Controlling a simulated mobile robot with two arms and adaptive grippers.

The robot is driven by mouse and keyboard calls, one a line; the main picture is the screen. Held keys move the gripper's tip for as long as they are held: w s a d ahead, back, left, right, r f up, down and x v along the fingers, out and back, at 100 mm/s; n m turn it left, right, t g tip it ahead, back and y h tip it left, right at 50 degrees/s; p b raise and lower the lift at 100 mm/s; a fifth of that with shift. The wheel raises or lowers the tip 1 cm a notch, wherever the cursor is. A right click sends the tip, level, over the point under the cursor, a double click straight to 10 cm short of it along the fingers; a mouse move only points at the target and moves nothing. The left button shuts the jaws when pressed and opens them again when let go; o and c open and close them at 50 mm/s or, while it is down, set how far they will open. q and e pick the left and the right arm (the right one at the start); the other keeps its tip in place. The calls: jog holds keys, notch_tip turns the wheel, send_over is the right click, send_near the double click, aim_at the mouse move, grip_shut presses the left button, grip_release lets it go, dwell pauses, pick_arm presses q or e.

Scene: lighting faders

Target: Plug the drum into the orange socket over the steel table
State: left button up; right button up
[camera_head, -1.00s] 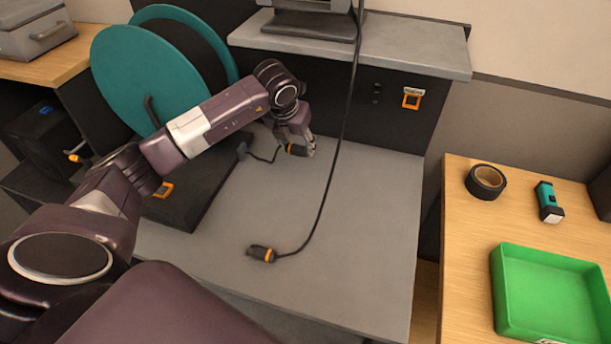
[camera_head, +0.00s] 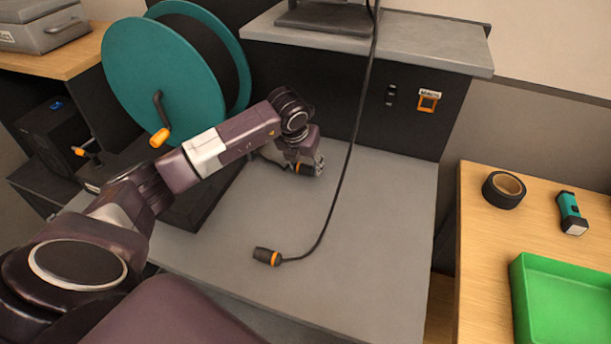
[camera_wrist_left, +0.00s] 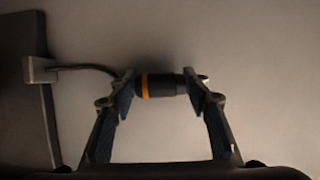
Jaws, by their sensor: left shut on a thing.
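The teal cable drum (camera_head: 165,82) stands at the back left on a dark base, with an orange-handled crank on its side. My left gripper (camera_head: 308,168) is low over the grey steel table (camera_head: 350,235), shut on a black plug with an orange ring (camera_wrist_left: 164,85). In the left wrist view my left gripper (camera_wrist_left: 164,88) spans the plug end to end, and a dark lead runs left from it to a small block on the drum's base. The orange-framed socket (camera_head: 428,101) is on the dark panel behind the table, apart from the plug. My right gripper is not in view.
A grey shelf (camera_head: 420,45) overhangs the panel. The wooden table at right holds black tape (camera_head: 503,190), a torch (camera_head: 571,213) and a green tray (camera_head: 560,300).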

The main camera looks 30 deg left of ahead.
aim_at(301, 169)
pick_arm(q)
jog(key=shift+f+b, duration=0.35)
jog(key=shift+f, duration=0.85)
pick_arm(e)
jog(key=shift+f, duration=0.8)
pick_arm(q)
jog(key=shift+f, duration=0.15)
jog(key=o, duration=1.3)
jog(key=shift+c, duration=0.2)
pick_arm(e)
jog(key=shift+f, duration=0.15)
pick_arm(q)
jog(key=shift+r, duration=0.25)
jog(key=p+v, duration=0.1)
jog(key=v, duration=0.1)
jog(key=p+v, duration=0.2)
jog(key=v, duration=0.1)
jog(key=p+v, duration=0.1)
jog(key=v, duration=0.1)
jog(key=shift+s+a+p, duration=0.35)
jog(key=shift+s+p, duration=0.05)
jog(key=shift+s, duration=0.05)
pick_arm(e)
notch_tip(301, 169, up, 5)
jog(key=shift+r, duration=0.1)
